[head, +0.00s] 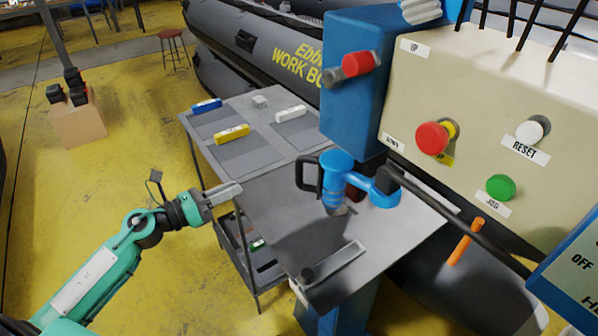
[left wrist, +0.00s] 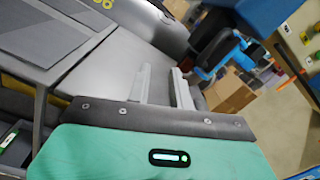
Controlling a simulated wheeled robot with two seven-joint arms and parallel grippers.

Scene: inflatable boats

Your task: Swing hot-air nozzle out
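The hot-air nozzle unit (head: 335,178) is a blue cylinder with a black loop handle on its left and a blue arm running right to a black joint beside the control box. It stands over the grey metal table (head: 285,235). In the left wrist view, a blue and black part that looks like this unit (left wrist: 212,50) shows beyond the fingers. My left gripper (head: 238,190) is at the table's left edge, left of the handle and apart from it. Its two fingers (left wrist: 165,85) are spread with nothing between them. My right gripper is not in view.
A cream control panel (head: 480,110) with red, green and white buttons stands at the right. A blue lever box (head: 350,105) is beside it. Blue, yellow (head: 232,134) and white blocks lie on the table's far part. A grey inflatable boat (head: 240,50) lies behind.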

